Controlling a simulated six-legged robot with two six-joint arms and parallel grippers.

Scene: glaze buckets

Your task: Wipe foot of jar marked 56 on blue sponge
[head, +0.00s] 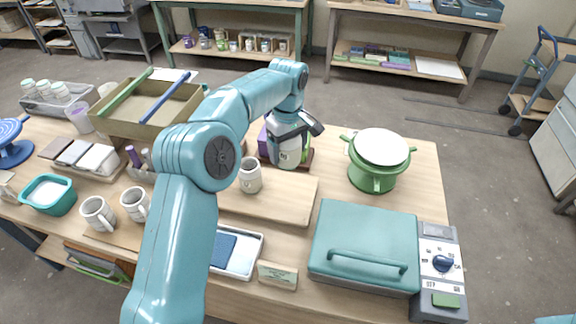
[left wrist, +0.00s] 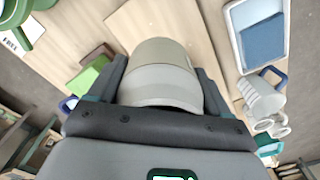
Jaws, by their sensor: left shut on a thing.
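The grey-beige jar (head: 250,178) is at the wooden board (head: 295,203), upright; whether its foot touches the board I cannot tell. My left gripper (head: 257,170) reaches in from the far right side and is shut on this jar, which fills the left wrist view (left wrist: 160,75) between the two dark fingers. Its number is not readable. The blue sponge (head: 222,248) lies in a white tray (head: 247,262), nearer to me than the board, partly hidden by my arm. It also shows at the upper right of the left wrist view (left wrist: 264,42). My right gripper is not in view.
A green pot with a pale lid (head: 380,160) stands right of the board. A teal lidded box (head: 365,245) is at front right, a small card (head: 278,275) beside the tray. Mugs (head: 98,213) stand left. Bare board lies between jar and tray.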

